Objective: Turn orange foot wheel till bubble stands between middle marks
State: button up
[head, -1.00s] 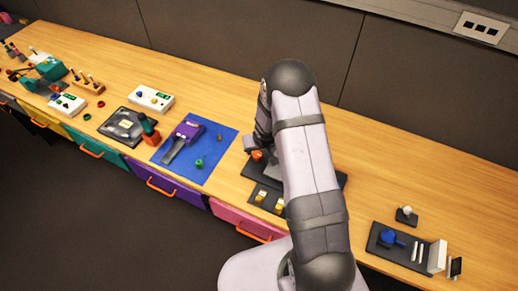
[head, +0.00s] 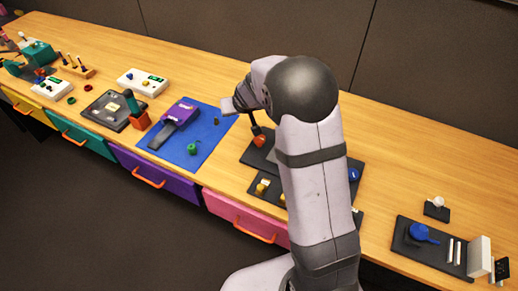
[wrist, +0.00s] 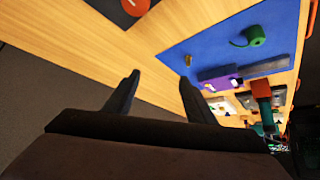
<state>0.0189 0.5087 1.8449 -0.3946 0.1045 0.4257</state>
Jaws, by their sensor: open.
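An orange round part (head: 259,141), which looks like the orange foot wheel, sits on a dark panel (head: 251,158) left of my arm in the head view. An orange part (wrist: 135,6) on a dark plate also shows, cut off by the top edge of the wrist view. In the head view my wrist is above and left of the orange part. No bubble or middle marks can be made out.
A blue mat (head: 207,151) with a purple device (head: 181,111) and a green part (head: 193,149) lies to the left. A blue knob (head: 354,174) shows right of my arm. A dark tray (head: 402,235) with a blue part stands far right. Bare wood lies between them.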

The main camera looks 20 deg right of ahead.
jog(key=s+r+m+p, duration=0.1)
jog(key=s, duration=0.1)
jog(key=m+g+h, duration=0.2)
jog(key=m+g, duration=0.2)
send_near(259, 138)
jog(key=shift+p+x, duration=0.9)
jog(key=shift+x, duration=3.25)
jog(key=shift+d, duration=0.1)
jog(key=shift+c, duration=0.3)
jog(key=c, duration=1)
